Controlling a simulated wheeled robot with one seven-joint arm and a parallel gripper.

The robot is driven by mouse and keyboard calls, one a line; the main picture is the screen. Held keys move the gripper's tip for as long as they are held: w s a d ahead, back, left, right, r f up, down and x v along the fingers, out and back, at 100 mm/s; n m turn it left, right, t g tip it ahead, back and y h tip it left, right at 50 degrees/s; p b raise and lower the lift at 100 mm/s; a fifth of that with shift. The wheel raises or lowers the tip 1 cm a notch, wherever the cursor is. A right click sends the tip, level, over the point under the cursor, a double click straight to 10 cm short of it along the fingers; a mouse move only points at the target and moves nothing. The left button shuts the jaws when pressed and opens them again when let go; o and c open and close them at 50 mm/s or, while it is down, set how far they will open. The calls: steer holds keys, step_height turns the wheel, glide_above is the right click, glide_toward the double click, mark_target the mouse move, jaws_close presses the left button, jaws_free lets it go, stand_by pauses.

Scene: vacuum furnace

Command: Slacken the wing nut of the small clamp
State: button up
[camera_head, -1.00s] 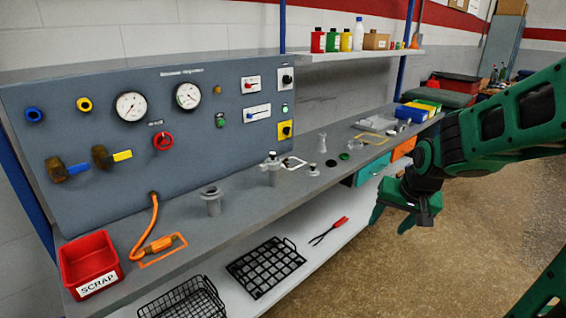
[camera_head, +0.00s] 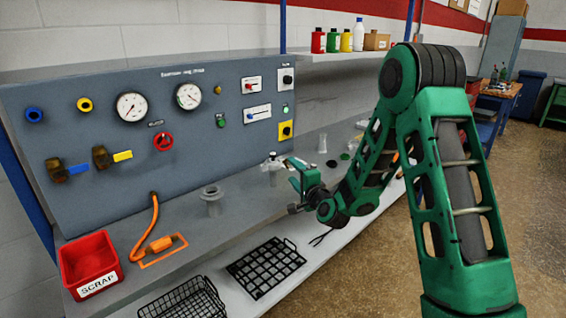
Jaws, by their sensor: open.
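The small clamp (camera_head: 270,162) sits around the top of a short metal pipe fitting on the bench, right of the panel's middle. Its wing nut is too small to make out. My gripper (camera_head: 293,172) is open and empty, just to the right of the clamp. Its fingers point left towards the fitting and overlap its right side in this view. I cannot tell whether they touch it.
Another flanged pipe stub (camera_head: 212,199) stands on the bench to the left. The grey gauge panel (camera_head: 120,160) rises behind. A red scrap bin (camera_head: 90,262) is at the front left. A glass-like fitting (camera_head: 322,144) stands further back right.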

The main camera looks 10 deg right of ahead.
mark_target(287, 163)
steer(key=shift+w+m, duration=0.25)
steer(key=shift+m, duration=0.15)
steer(key=w, duration=0.3)
steer(key=w+a, duration=0.1)
steer(key=w, duration=0.6)
steer(key=shift+w+a, duration=0.15)
steer(key=shift+w, duration=0.05)
steer(key=shift+c, duration=0.7)
steer(key=c, duration=0.9)
